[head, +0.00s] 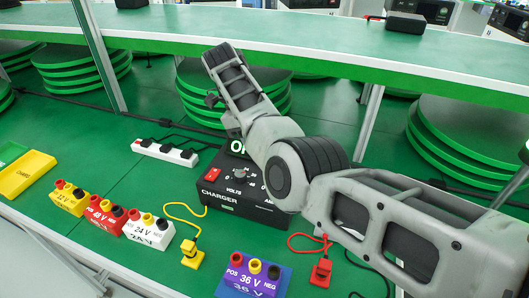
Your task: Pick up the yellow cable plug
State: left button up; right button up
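The yellow cable plug (191,254) lies on the green table near its front edge, between the white 24 V box (148,231) and the purple 36 V box (253,277). Its yellow cable curls up and back toward the black charger (238,190). Nothing touches the plug. My arm comes in from the lower right and bends up over the charger, hiding part of it. I cannot make out a gripper at its end. My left gripper is not in view.
A yellow box (70,198) and a red 48 V box (105,215) stand left of the white one. A red plug (321,271) lies to the right. A white power strip (165,152) lies behind. A raised green shelf (300,35) crosses the back, above stacked green discs.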

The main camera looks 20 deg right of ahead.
aim_at(188, 247)
jog(key=k, duration=1.5)
